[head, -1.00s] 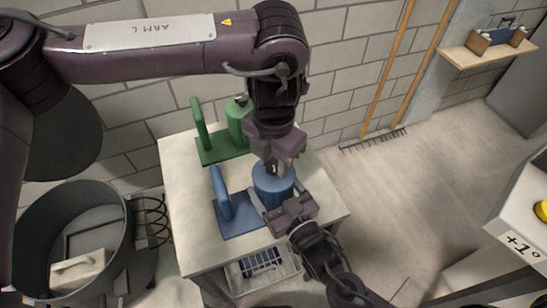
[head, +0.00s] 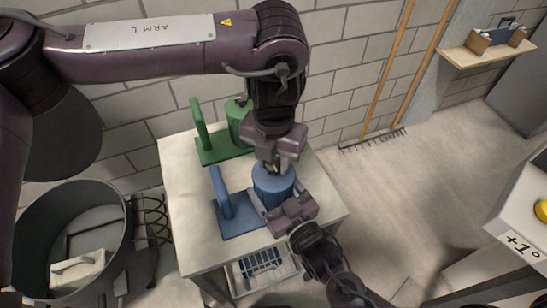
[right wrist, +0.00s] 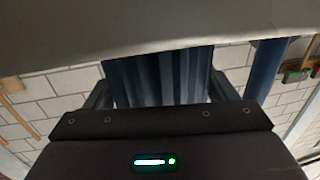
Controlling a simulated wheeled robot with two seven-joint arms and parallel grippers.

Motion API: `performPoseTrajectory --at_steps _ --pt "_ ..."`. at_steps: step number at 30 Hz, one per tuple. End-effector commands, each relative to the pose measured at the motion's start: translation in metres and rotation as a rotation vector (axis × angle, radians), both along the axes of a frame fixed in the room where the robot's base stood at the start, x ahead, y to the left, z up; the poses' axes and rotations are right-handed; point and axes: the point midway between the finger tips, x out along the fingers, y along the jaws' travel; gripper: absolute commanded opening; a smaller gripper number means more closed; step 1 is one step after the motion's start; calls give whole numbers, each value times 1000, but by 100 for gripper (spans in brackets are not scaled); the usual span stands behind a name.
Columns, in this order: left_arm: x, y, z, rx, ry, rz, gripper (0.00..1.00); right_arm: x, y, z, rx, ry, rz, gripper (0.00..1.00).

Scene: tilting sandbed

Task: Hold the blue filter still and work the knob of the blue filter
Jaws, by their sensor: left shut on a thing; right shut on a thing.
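The blue filter (head: 272,187) is an upright cylinder on a blue base plate (head: 236,226) with a blue post (head: 221,191) at its left. The plate lies on a pale table. My left gripper (head: 274,170) reaches down from above and is shut at the top of the filter, where the knob is hidden by the jaws. My right gripper (head: 276,207) is shut on the filter's body from the front right. In the right wrist view the ribbed blue body (right wrist: 160,78) stands between the two dark fingers.
A green filter (head: 238,125) with its own plate and post stands behind on the table (head: 185,180). A round grey bin (head: 30,225) is at the left. A blue grate (head: 260,261) is by the front edge. The floor at the right is open.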

Motion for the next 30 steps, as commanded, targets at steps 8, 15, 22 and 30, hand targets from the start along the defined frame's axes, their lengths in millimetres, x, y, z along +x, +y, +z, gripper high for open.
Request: performPoseTrajectory --at_steps 8,15,22,30 --pt "1 0 1 -1 -4 2 55 -1 1 0 0 1 3 40" --pt "1 0 1 -1 -2 0 55 -1 0 0 0 1 1 40" --pt "2 0 24 0 -9 -1 55 0 0 0 0 1 0 40" --pt "2 0 82 -1 -9 1 55 0 0 0 0 1 0 40"
